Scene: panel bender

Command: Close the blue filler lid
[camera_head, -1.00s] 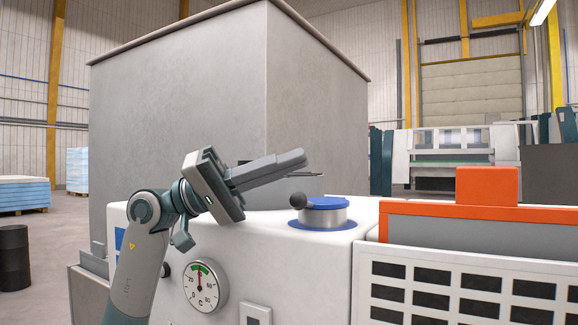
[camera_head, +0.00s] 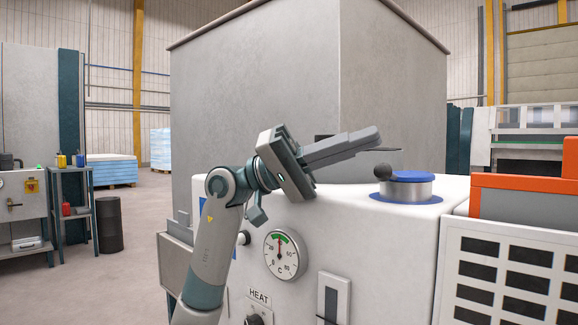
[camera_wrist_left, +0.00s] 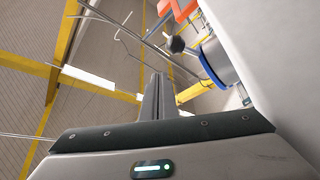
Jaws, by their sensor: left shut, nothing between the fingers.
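The blue filler lid (camera_head: 413,176) lies flat on top of a short metal filler neck (camera_head: 408,189) on the white machine top. A dark ball knob (camera_head: 382,172) sits at the lid's left side. In the left wrist view the blue rim (camera_wrist_left: 213,62) and the knob (camera_wrist_left: 176,44) show at upper right. My left gripper (camera_head: 378,140) is shut and empty, above and slightly left of the lid, apart from it. Its closed fingers (camera_wrist_left: 155,98) show in the wrist view. My right gripper is not in view.
A large grey tank (camera_head: 255,100) rises behind the gripper. An orange-topped unit (camera_head: 520,184) stands right of the filler. A dial gauge (camera_head: 285,254) is on the machine front.

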